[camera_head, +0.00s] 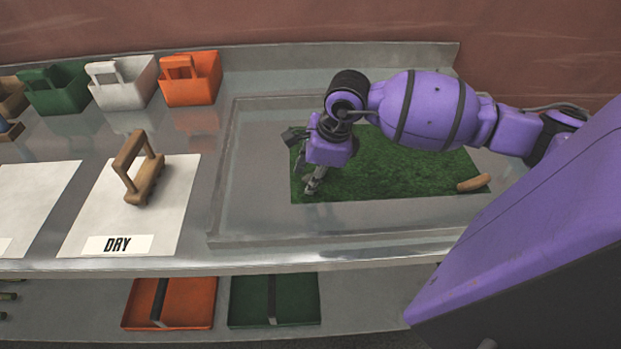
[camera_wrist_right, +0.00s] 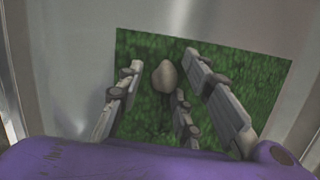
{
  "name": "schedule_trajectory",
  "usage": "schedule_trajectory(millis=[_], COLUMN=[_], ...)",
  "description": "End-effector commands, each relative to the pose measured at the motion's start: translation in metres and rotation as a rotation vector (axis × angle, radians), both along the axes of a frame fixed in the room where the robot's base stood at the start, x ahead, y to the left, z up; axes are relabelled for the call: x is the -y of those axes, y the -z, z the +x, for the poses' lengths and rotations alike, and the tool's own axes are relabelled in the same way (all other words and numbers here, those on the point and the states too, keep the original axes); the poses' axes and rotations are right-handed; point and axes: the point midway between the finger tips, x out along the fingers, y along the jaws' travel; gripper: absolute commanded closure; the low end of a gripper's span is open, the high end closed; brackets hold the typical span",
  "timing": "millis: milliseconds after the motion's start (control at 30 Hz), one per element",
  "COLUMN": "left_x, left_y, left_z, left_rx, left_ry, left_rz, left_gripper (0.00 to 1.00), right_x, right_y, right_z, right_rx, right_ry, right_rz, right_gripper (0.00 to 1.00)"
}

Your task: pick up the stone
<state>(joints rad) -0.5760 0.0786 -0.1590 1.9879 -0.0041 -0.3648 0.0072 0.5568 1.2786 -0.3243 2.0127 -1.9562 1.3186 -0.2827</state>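The stone (camera_wrist_right: 164,77) is a small beige rounded lump on the green grass-like mat (camera_wrist_right: 262,75) in the right wrist view. In the head view I cannot make it out; my right gripper hides that part of the mat (camera_head: 390,180). My right gripper (camera_head: 311,184) points down over the left end of the mat. In the right wrist view my right gripper (camera_wrist_right: 163,62) is open, with its fingers spread on both sides of the stone in the picture. I cannot tell how high the fingertips are above the mat. My left gripper is not in view.
A tan object (camera_head: 473,183) lies at the mat's right end. Left of the recessed metal basin (camera_head: 225,210), a wooden handled block (camera_head: 146,182) stands on a sheet marked DRY (camera_head: 95,215). Orange (camera_head: 190,85), white (camera_head: 125,85) and green (camera_head: 55,92) bins line the back.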

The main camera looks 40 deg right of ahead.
Motion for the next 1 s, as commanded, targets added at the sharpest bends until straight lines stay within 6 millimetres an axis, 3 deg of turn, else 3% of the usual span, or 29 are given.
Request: schedule_trajectory(millis=[33, 200, 567, 767, 1000], left_x=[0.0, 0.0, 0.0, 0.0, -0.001], left_y=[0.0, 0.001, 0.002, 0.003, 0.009], left_z=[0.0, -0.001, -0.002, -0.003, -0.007], left_rx=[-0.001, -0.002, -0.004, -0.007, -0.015], left_ry=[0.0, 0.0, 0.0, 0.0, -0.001], left_rz=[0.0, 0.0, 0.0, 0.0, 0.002], left_gripper=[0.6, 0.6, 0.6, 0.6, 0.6], right_x=[0.0, 0.0, 0.0, 0.001, -0.035], right_y=[0.0, 0.0, -0.007, -0.033, -0.084], right_z=[0.0, 0.0, 0.0, 0.001, -0.027], right_rx=[0.0, 0.0, 0.002, 0.003, 0.005], right_ry=[0.0, 0.0, 0.0, -0.001, -0.007], right_rz=[0.0, 0.0, -0.001, -0.003, -0.002], right_gripper=[0.78, 0.98, 0.98, 0.98, 0.98])
